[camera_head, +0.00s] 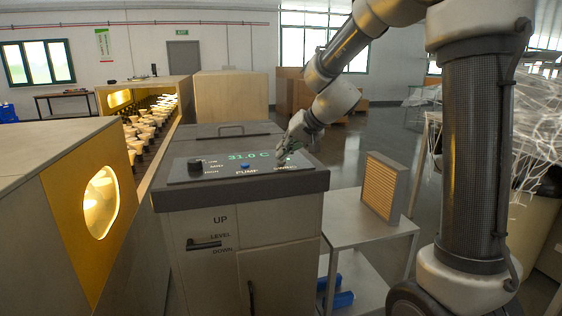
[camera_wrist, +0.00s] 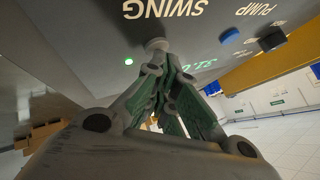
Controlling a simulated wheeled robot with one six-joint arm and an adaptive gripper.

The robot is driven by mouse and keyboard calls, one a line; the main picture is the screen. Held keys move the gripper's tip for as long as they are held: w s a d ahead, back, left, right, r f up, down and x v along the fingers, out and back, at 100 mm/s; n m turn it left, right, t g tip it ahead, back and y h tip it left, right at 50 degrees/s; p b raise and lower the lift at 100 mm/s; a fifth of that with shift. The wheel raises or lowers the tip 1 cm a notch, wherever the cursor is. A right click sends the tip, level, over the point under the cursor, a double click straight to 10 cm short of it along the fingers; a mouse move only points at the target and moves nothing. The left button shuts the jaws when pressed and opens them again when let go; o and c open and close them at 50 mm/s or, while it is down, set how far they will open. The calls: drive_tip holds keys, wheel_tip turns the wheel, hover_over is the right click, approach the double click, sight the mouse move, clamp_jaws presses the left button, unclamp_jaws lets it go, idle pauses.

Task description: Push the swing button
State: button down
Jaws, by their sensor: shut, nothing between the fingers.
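The control console (camera_head: 225,180) has a dark sloped panel with a green 31.0 C readout. A pale round swing button (camera_wrist: 157,44) sits under the SWING lettering in the wrist view, which shows the panel upside down. My gripper (camera_wrist: 160,66) is shut and empty, its fingertips at the button. They look close to it or touching; I cannot tell which, nor whether the button is pressed in. In the head view my gripper (camera_head: 284,152) is over the panel's right end and hides the button. A small green light (camera_wrist: 128,61) glows near the button.
A blue pump button (camera_head: 245,167) lies left of my gripper, with a black knob (camera_head: 195,166) farther left. A lever (camera_head: 204,245) is on the console front. A side table (camera_head: 350,232) holds a framed filter (camera_head: 384,188). A lit bulb tunnel (camera_head: 85,190) stands left.

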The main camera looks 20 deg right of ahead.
drive_tip(key=shift+r, duration=0.5)
wheel_tip(320, 180, up, 6)
idle(0.5)
